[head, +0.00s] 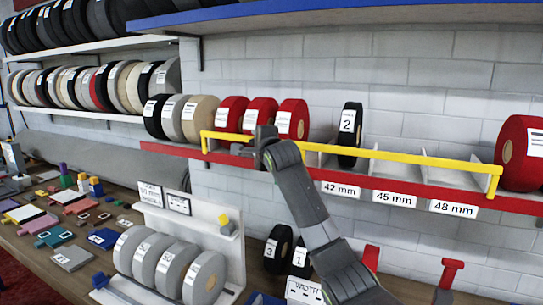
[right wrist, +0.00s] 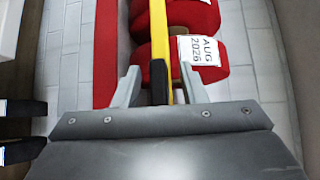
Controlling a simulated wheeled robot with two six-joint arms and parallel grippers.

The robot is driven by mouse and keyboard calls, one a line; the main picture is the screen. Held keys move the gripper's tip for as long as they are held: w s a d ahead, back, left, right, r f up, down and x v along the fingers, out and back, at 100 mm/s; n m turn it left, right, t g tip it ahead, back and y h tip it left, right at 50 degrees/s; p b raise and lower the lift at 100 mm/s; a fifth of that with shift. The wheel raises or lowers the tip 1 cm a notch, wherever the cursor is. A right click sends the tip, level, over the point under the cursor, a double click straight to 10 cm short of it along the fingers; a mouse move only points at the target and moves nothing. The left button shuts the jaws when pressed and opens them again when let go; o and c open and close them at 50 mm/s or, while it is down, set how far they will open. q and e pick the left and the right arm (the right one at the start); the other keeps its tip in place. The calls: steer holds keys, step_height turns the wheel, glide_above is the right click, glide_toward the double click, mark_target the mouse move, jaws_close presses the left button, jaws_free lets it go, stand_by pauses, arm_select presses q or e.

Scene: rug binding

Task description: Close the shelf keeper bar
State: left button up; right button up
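The yellow keeper bar (head: 372,154) runs along the front of the red-edged shelf (head: 300,169), with a bent end at each side. It stands in front of the red rolls and the shelf's right-hand bays. My right gripper (head: 243,147) is at the left part of the bar, in front of the red rolls. In the right wrist view the bar (right wrist: 175,52) passes between the spread fingers of the gripper (right wrist: 159,84). A black piece (right wrist: 158,80) sits beside the bar between them. The fingers look apart, with a gap on the left. My left gripper is not in view.
A black roll labelled 2 (head: 349,135) stands behind the bar. A large red roll (head: 520,153) is at the right end. Below, a white rack (head: 232,250) holds grey rolls, and two black rolls (head: 278,249) stand on the table. A blue-edged shelf (head: 330,14) is above.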

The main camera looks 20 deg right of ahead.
steer(key=s+a+b, duration=0.1)
steer(key=s+b, duration=0.5)
steer(key=s, duration=0.9)
steer(key=shift+s+r, duration=0.25)
steer(key=shift+r, duration=0.15)
